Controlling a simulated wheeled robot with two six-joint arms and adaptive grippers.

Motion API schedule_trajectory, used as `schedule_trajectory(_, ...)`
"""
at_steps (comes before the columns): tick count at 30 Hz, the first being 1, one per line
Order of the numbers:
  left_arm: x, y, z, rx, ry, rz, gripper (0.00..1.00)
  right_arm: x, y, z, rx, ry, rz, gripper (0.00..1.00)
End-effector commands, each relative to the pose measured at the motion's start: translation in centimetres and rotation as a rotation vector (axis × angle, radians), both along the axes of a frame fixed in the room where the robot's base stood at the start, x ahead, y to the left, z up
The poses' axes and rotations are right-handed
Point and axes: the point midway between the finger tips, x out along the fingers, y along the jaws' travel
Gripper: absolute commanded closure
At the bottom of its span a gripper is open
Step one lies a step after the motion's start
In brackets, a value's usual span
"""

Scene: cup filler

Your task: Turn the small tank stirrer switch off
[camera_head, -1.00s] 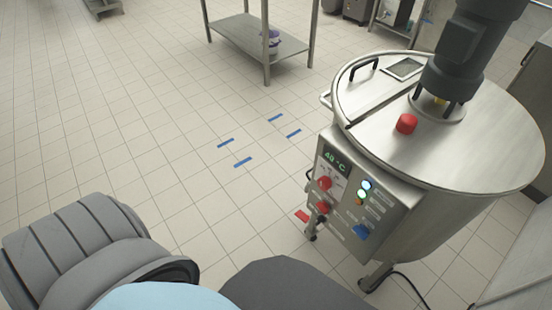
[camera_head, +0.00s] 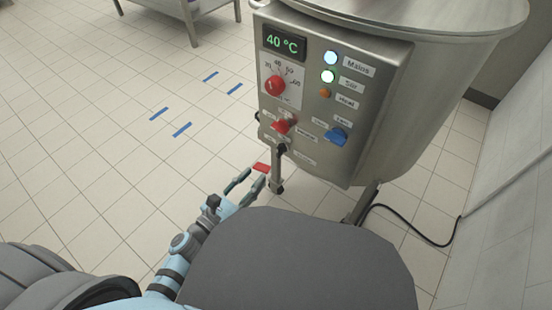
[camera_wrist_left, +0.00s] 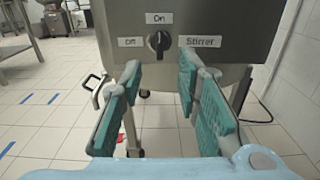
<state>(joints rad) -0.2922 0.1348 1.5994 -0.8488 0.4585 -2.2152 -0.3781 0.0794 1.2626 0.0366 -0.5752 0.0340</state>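The stirrer switch is a black rotary knob (camera_wrist_left: 158,41) on the steel panel, with "Off" at its left, "On" above and "Stirrer" at its right. Its grip looks upright, towards "On". In the head view the knob (camera_head: 282,149) is small at the panel's lower edge. The tank (camera_head: 375,135) carries this panel. My left gripper (camera_head: 253,179) is open and empty, below and in front of the knob. In the left wrist view its fingers (camera_wrist_left: 159,72) stand apart, with the knob beyond and above the gap, not touched. My right gripper is not in view.
The panel also has a 40 °C display (camera_head: 285,44), a red dial (camera_head: 274,86), a red switch (camera_head: 283,126), a blue switch (camera_head: 336,136) and a lit "Stir" lamp (camera_head: 328,76). A black cable (camera_head: 415,235) lies on the floor at right.

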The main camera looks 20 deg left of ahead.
Motion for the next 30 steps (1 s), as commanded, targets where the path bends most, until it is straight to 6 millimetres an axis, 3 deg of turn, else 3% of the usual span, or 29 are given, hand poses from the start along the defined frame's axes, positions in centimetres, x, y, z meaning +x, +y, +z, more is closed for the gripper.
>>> schedule_trajectory(6, 6.1, -2.4, 0.1, -0.004, 0.001, 0.003, 0.70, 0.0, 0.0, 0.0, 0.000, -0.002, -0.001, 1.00)
schedule_trajectory(12, 9.5, -3.7, 0.0, -0.004, 0.003, 0.004, 0.70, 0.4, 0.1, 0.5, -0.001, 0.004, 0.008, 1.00)
schedule_trajectory(23, 10.3, -4.0, 0.0, -0.004, 0.005, 0.004, 0.70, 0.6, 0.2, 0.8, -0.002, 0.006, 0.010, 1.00)
schedule_trajectory(28, 10.2, -4.0, 0.0, -0.004, 0.005, 0.004, 0.97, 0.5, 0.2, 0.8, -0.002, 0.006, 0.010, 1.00)
schedule_trajectory(30, 10.2, -4.0, 0.0, -0.004, 0.005, 0.004, 1.00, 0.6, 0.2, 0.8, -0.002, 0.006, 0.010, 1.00)
